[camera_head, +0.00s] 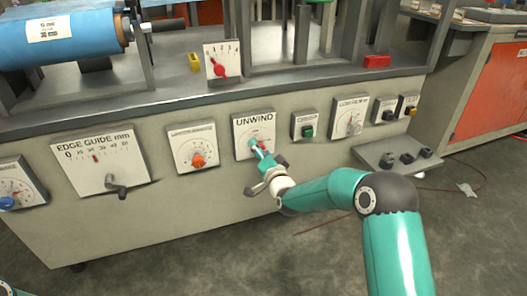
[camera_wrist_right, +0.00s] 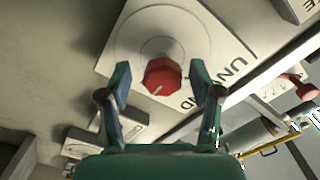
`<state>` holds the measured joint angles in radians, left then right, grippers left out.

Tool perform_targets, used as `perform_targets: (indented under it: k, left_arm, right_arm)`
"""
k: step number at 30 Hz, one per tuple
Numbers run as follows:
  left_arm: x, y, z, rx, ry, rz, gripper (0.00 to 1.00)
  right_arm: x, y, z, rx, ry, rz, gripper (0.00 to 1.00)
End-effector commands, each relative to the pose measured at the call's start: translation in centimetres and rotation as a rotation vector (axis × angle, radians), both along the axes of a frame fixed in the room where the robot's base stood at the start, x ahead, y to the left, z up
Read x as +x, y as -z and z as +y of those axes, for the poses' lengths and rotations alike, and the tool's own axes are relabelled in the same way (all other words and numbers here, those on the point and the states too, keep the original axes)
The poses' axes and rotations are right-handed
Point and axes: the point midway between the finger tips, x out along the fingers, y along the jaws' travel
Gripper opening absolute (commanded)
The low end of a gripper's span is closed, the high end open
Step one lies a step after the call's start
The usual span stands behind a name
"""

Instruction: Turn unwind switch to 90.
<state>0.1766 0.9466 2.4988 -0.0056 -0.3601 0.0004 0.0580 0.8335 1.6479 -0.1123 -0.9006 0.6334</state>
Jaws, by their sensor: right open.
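The unwind switch is a red knob on a white plate labelled UNWIND (camera_head: 242,124), on the front of the machine. In the right wrist view the red knob (camera_wrist_right: 161,75) has a pale pointer line on its face, which slants toward the lower left of that picture. My right gripper (camera_head: 260,149) is at the plate in the head view and covers part of the dial. In the wrist view my right gripper (camera_wrist_right: 160,84) is open, with one finger on each side of the knob and a visible gap to each. The dial's numbers are too small to read. My left gripper is out of view.
The dial with an orange knob (camera_head: 198,161) is left of the unwind plate, and a green button box (camera_head: 305,125) is right of it. The edge guide plate (camera_head: 98,170) with its crank is further left. A low pedal plate (camera_head: 381,163) juts out at right.

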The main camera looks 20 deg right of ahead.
Motion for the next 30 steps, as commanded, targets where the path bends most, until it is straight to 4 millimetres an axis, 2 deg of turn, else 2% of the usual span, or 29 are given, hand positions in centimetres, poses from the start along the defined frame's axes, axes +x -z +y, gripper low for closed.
perform_targets:
  k: [8, 24, 30]
  left_arm:
    - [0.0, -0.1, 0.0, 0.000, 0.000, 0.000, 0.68]
    - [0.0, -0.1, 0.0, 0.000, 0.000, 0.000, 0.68]
    - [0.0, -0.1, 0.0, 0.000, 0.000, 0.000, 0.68]
  right_arm:
    - [-1.2, 0.0, 0.0, -0.001, -0.001, 0.000, 0.64]
    - [-10.2, 0.1, -0.3, 0.000, -0.001, 0.002, 0.64]
    - [-11.8, 0.1, -0.4, 0.000, 0.000, 0.001, 0.64]
